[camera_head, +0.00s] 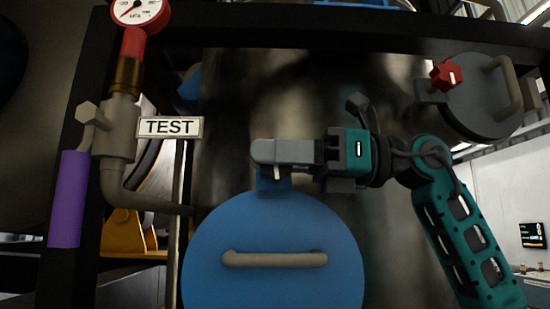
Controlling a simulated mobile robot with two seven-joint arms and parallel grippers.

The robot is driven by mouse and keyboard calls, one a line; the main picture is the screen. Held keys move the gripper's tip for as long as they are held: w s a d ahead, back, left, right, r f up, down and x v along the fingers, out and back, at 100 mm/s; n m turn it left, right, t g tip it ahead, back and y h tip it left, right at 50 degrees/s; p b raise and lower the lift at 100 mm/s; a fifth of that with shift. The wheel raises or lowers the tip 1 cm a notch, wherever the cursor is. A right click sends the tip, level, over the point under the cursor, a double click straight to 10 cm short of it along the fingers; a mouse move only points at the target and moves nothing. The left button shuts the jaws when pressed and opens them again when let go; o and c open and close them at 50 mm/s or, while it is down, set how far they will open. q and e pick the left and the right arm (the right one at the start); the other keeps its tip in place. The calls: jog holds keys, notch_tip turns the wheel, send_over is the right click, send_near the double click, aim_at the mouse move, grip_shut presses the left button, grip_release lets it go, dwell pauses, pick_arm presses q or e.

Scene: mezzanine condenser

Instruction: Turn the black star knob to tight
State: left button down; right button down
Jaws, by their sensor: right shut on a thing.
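My right gripper (268,153) reaches in from the right at the top of the round blue hatch cover (272,272). Its grey fingers are shut at the blue ribbed tab (273,186) above the cover. The black star knob is not clearly visible; the fingers hide what they hold at this tab, where the knob appears to sit. A small pale piece (278,173) shows just under the fingers. The cover looks closed, with a beige bar handle (274,259) across it. My left gripper is not in view.
A red star knob (446,75) sits beside a grey round cover (484,98) at upper right. At left are a TEST sign (170,127), a pressure gauge (138,10), a valve with a purple handle (68,199) and a pipe. A dark beam (330,33) crosses the top.

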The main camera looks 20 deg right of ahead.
jog(key=shift+f+y+b, duration=0.25)
jog(key=shift+y+b, duration=0.1)
jog(key=shift+y, duration=0.05)
jog(key=shift+d+r+t+y+b, duration=0.1)
jog(key=shift+r+t+y+b, duration=0.05)
jog(key=shift+t+y+b, duration=0.2)
jog(key=shift+r, duration=0.1)
jog(key=c, duration=0.9)
grip_release()
jog(key=b+v, duration=0.1)
jog(key=v, duration=1.2)
